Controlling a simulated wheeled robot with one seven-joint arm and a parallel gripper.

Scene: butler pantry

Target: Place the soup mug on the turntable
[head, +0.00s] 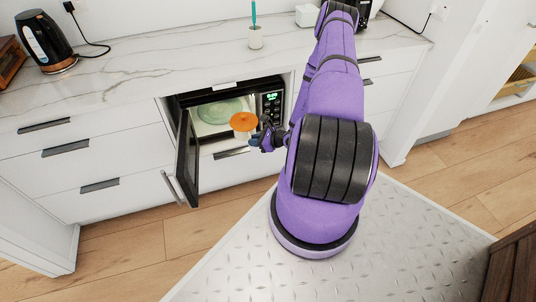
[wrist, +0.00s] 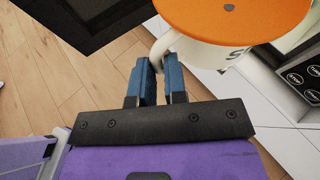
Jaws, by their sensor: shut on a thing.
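The soup mug (head: 243,131) is white with an orange top and hangs in front of the open microwave. In the wrist view the mug (wrist: 212,50) fills the upper right, with part of some dark lettering on its side. My gripper (wrist: 160,72) has its blue fingers shut on the mug's handle. In the head view my gripper (head: 262,138) is to the right of the mug. The mug looks upright. The turntable (head: 199,111) is a pale glass plate inside the microwave, beyond the mug, which hides a little of the cavity.
The microwave (head: 271,103) sits in a recess below the counter, its control panel on the right. Its door (head: 187,157) stands open at the left, reaching out toward me.

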